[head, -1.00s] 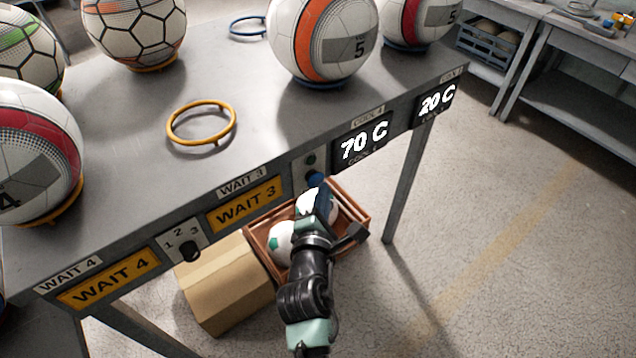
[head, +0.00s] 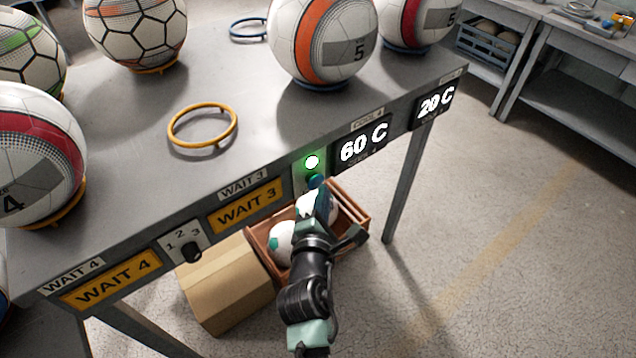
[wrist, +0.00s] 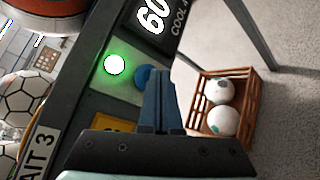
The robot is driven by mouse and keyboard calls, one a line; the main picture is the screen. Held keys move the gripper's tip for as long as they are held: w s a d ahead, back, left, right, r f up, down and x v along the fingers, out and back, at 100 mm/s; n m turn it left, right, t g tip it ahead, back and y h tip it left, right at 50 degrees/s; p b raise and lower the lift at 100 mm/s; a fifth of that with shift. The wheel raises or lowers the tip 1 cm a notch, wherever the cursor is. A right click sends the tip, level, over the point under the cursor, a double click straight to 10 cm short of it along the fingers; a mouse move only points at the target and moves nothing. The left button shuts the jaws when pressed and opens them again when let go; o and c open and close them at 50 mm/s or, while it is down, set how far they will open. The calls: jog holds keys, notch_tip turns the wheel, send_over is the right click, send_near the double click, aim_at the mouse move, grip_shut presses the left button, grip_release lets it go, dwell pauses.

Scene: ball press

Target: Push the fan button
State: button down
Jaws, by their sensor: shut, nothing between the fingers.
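The fan button is a blue round knob on a light panel of the table's front edge, between the WAIT 3 sign and the 60 C display. It shows in the head view (head: 316,180) and in the wrist view (wrist: 145,75). My gripper (head: 316,190) is shut and empty, its fingertips at the button; I cannot tell whether they touch. Its closed fingers also show in the wrist view (wrist: 160,75), covering part of the button. A green lamp (head: 312,162) just above the button is lit. The display (head: 363,145) reads 60 C.
Several balls stand on the grey table (head: 250,105); one yellow ring (head: 203,126) is empty. A second display (head: 436,104) reads 20 C. A dial (head: 190,250) sits left of WAIT 3. Below are a crate (head: 355,215) with balls and a cardboard box (head: 225,285).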

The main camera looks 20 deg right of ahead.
jog(key=s+d+p, duration=0.2)
jog(key=s+p, duration=0.2)
jog(key=s, duration=0.1)
jog(key=shift+s+p, duration=0.3)
jog(key=shift+s, duration=0.05)
dwell(0.5)
jog(key=w+a+r+m+t+p, duration=0.2)
jog(key=r+m, duration=0.2)
jog(key=r, duration=1)
jog(key=w+a+r+m+t+p, duration=0.2)
jog(key=r+m+t, duration=0.15)
jog(key=r, duration=1.05)
jog(key=w+a+r+m+t+p, duration=0.15)
jog(key=r+m, duration=0.25)
jog(key=r, duration=1)
jog(key=s+a+r+m+t+y+p, duration=0.2)
jog(key=s+r, duration=0.3)
jog(key=r, duration=0.4)
jog(key=s+a+r+m+t+y+p, duration=0.1)
jog(key=s+a+r+m+t+y, duration=0.1)
jog(key=r, duration=0.8)
jog(key=s+a+r+m+t+y+p, duration=0.2)
jog(key=s+a+r+m, duration=0.2)
jog(key=r, duration=0.5)
jog(key=s+a, duration=0.2)
jog(key=s, duration=0.1)
jog(key=shift+s+a+r+p, duration=0.3)
jog(key=shift+s+r, duration=0.05)
jog(key=shift+r, duration=0.05)
